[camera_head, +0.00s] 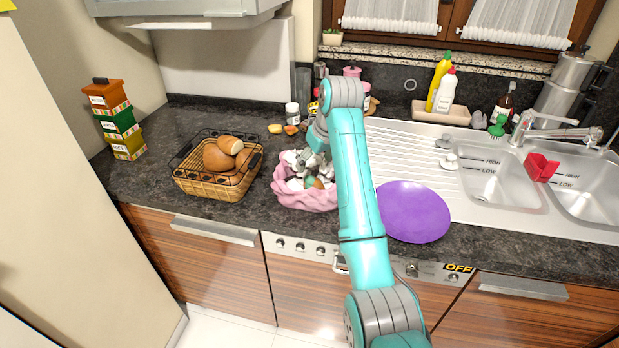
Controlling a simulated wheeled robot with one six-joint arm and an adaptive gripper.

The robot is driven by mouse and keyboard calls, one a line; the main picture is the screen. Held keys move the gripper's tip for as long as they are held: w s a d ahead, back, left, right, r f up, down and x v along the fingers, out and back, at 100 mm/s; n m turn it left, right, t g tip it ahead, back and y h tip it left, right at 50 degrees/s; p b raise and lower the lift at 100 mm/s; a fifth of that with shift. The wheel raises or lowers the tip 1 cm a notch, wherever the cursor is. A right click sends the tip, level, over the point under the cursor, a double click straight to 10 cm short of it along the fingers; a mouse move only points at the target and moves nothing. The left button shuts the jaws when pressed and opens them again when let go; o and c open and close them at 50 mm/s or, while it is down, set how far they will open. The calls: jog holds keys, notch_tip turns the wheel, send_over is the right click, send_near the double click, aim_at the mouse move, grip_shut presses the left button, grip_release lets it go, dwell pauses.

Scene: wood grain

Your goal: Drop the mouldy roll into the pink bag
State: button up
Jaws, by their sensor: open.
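The pink bag (305,201) stands on the dark counter, open at the top. A round item with green and brown patches (314,183) shows in its mouth; it may be the mouldy roll, but it is partly hidden and too small to tell. My gripper (309,170) is open, pointing down right over the bag's mouth. I cannot tell whether its fingers touch anything inside. My arm comes in from the front right and hides the bag's right side.
A wire basket (217,189) with several brown rolls (222,157) stands left of the bag. A purple plate (414,212) lies to the right, before the sink (497,190). Small food pieces (276,129) and a jar (292,113) are behind. Stacked boxes (117,122) stand far left.

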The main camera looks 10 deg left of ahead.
jog(key=v, duration=0.6)
jog(key=shift+r, duration=0.3)
jog(key=shift+s+d, duration=0.1)
